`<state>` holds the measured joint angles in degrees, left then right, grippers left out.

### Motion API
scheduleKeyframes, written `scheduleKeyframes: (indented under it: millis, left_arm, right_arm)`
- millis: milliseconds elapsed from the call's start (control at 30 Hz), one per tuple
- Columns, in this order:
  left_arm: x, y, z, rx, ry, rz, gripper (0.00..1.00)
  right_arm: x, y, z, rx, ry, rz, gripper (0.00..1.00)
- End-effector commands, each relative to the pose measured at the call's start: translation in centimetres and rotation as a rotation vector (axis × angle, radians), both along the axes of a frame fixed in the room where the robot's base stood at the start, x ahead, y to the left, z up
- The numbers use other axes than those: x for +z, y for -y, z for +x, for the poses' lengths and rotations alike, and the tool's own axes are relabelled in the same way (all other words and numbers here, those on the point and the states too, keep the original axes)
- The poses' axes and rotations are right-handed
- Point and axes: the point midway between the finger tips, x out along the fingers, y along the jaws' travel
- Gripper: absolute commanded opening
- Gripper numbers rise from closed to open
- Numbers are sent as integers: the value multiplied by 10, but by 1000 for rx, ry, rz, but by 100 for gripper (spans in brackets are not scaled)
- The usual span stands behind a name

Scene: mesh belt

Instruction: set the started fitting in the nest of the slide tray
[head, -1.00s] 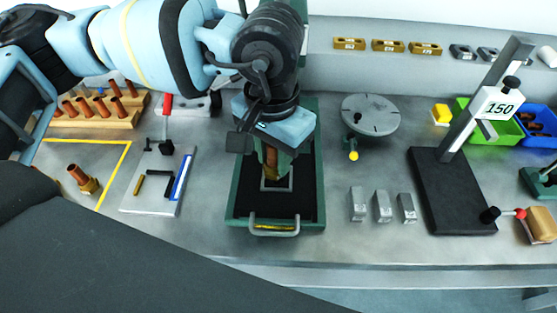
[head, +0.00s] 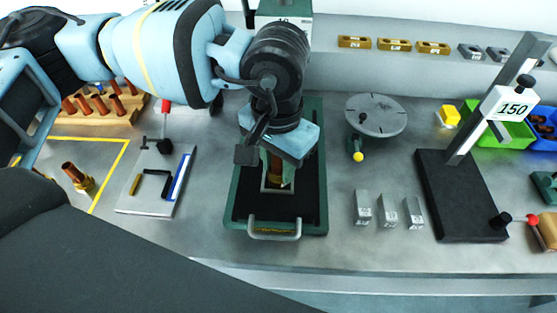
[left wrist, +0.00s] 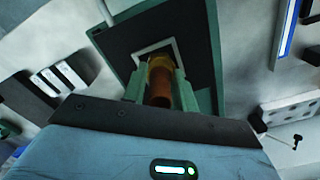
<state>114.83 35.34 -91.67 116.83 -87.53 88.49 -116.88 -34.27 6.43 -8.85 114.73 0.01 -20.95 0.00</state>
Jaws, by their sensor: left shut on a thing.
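The slide tray (head: 317,205) is a green-rimmed tray with a black floor and a grey handle at its front. Its nest (head: 264,187) is a pale square frame on the floor, also seen in the left wrist view (left wrist: 140,52). My left gripper (head: 278,176) is shut on the started fitting (head: 275,172), a brass body with a copper tube. In the left wrist view the fitting (left wrist: 160,85) is between the fingers, its brass end at the nest. The fingers hide part of the nest; I cannot tell whether the fitting is seated. My right gripper is out of view.
Another copper-and-brass fitting (head: 78,177) stands inside the yellow lines at left. A grey plate with tools (head: 150,205) lies left of the tray. Grey blocks (head: 388,211), a round disc (head: 375,115) and a black-based stand (head: 455,205) are at right.

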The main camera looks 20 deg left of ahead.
Motion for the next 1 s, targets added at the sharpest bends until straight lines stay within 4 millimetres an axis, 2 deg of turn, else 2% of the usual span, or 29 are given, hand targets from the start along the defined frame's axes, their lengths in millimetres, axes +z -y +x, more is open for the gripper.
scheduleKeyframes:
  millis: [33,67,200,467,633,767,1000]
  left_arm:
    - [-3,0,0,0,-3,0,0]
    - [-3,0,0,0,-2,1,32]
    - [-2,0,0,0,-2,1,50]
    - [-2,0,0,0,-2,1,50]
    - [9,0,0,0,1,0,50]
    - [29,0,1,0,1,0,50]
    - [78,0,1,-1,1,-1,50]
  right_arm:
    - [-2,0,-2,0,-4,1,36]
    - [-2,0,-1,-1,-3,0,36]
    - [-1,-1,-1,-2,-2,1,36]
    - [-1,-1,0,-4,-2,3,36]
    - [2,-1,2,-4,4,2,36]
    - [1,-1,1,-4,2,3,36]
    - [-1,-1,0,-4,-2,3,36]
